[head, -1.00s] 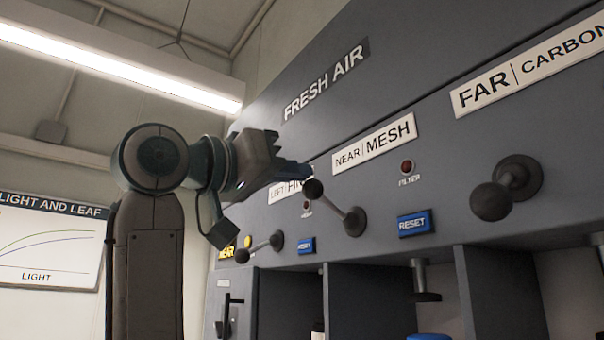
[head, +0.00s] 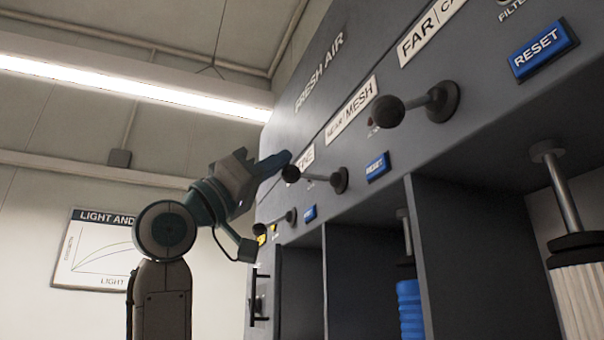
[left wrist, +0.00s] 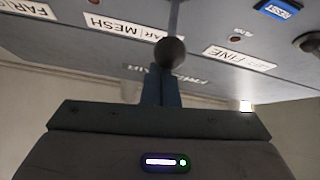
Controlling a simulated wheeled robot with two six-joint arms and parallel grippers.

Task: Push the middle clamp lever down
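The middle clamp lever (head: 318,178) sticks out of the dark panel below the NEAR MESH label (head: 350,110). Its round dark knob (head: 290,173) stands slightly higher in the picture than its pivot. My left gripper (head: 286,159) has its blue fingertips right at the top of this knob; I cannot tell if they touch. In the left wrist view, the fingers (left wrist: 160,88) look closed together with nothing between them, and the knob (left wrist: 170,52) shows just beyond their tips. My right gripper is not in view.
The FAR lever (head: 415,106) is nearer on the right, and another lever (head: 275,223) is farther left; both knobs hang below their pivots. Blue RESET buttons (head: 543,50) (head: 377,166) sit beside the levers. Open bays (head: 480,250) lie below the panel.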

